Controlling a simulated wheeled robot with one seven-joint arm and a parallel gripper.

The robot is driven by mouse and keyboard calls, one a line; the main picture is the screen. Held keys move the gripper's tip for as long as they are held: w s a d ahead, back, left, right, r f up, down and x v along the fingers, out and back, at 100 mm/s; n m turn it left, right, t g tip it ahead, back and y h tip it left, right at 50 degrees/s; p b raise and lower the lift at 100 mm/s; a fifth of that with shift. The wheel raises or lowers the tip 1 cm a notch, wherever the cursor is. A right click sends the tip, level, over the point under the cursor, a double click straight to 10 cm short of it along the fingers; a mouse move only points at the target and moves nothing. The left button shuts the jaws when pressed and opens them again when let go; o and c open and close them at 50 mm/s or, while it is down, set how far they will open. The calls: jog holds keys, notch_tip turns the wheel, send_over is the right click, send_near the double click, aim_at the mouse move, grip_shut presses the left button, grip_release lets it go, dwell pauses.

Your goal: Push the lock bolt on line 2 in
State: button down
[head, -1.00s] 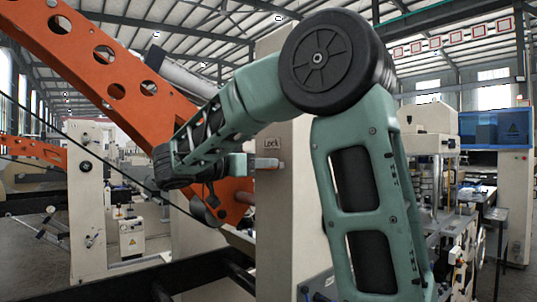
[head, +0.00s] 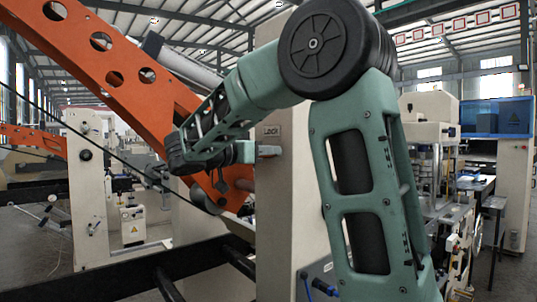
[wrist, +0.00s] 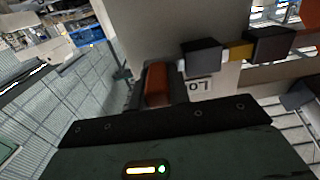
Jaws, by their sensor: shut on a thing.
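A red-orange bolt handle (head: 268,150) sits on the pale machine post (head: 286,215), just under a small "Lock" plate (head: 272,131). My gripper (head: 253,151) reaches in from the left at handle height. The wrist view shows the handle (wrist: 158,85) upright between dark finger shapes, and my gripper is shut on it. Beside it in that view are two dark blocks (wrist: 202,56) with a yellow bar (wrist: 239,50) between them. The "Lock" plate (wrist: 198,87) appears upside down there, partly hidden. The fingertips are mostly hidden in the head view.
A large orange arm with round holes (head: 120,70) slopes down behind my wrist. Dark rails (head: 130,275) run low on the left. Another pale post (head: 88,185) stands farther left. A blue-screened cabinet (head: 495,118) stands at the right, with open floor near it.

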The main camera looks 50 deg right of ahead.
jog(key=w+b, duration=0.1)
jog(key=b, duration=0.1)
jog(key=w+b, duration=0.2)
jog(key=shift+w+d+r, duration=0.1)
jog(key=shift+w+d, duration=0.15)
jog(key=shift+d, duration=0.15)
jog(key=c, duration=1.3)
grip_release()
jog(key=shift+w, duration=0.2)
